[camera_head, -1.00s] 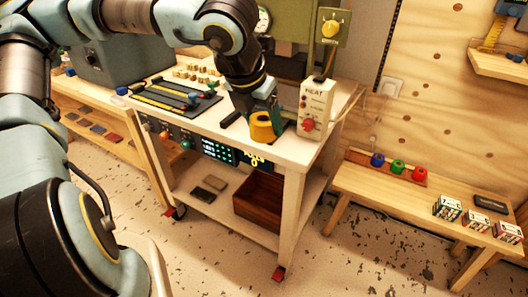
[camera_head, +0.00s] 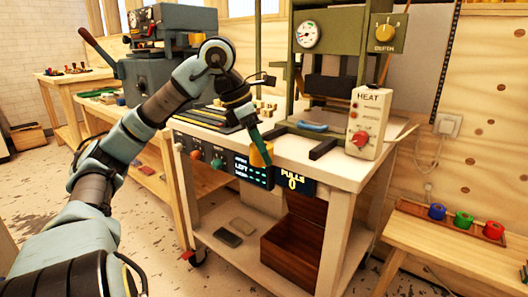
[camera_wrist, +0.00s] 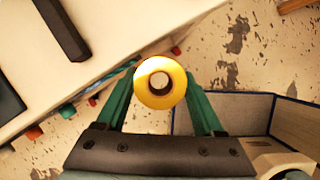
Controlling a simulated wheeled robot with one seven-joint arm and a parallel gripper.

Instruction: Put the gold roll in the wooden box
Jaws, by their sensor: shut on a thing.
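My gripper (camera_head: 256,138) has green fingers shut on the gold roll (camera_head: 260,155). It holds the roll at the front edge of the white machine cart, in front of its panel. In the wrist view the gold roll (camera_wrist: 177,88) shows end-on, its round hole facing the camera, between the fingers of my gripper (camera_wrist: 160,84). Floor shows behind it. A dark red-brown open wooden box (camera_head: 290,262) stands on the cart's lower shelf.
Dark slabs (camera_head: 228,237) lie on the shelf. Blue, green and red rolls (camera_head: 463,221) sit on a right bench. Floor is open before the cart.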

